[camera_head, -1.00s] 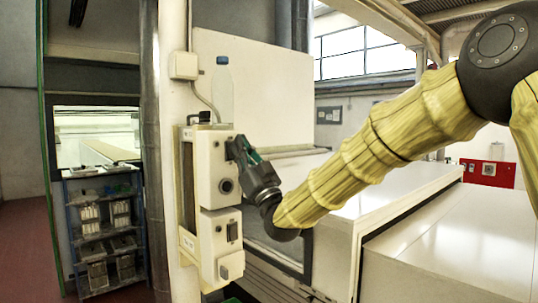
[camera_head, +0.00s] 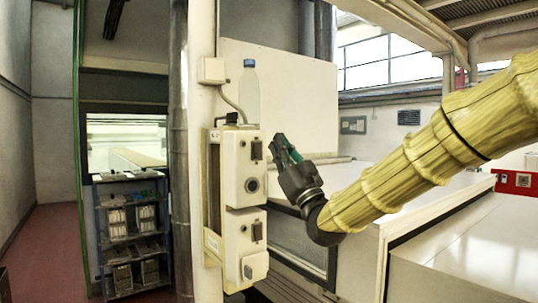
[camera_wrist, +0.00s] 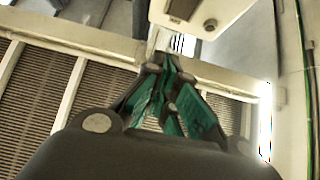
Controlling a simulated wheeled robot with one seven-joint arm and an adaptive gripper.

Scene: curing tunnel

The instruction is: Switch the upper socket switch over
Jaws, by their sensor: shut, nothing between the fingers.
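The upper socket box (camera_head: 239,168) is a cream housing on a post. Its dark upper socket switch (camera_head: 256,150) sits near the top, above a round socket (camera_head: 252,185); the lever's position is too small to tell. My gripper (camera_head: 279,143), with dark fingers and green pads, is shut and empty, just right of the upper switch and apart from it in the picture. The wrist view shows the gripper's closed fingers (camera_wrist: 165,64) and part of a cream box (camera_wrist: 205,12) at the top edge.
A lower socket box (camera_head: 240,250) with its own dark switch (camera_head: 257,231) hangs directly below. A clear bottle (camera_head: 249,95) with a blue cap stands on top. A blue shelf rack (camera_head: 131,235) is at left. White machine covers (camera_head: 470,245) fill the right.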

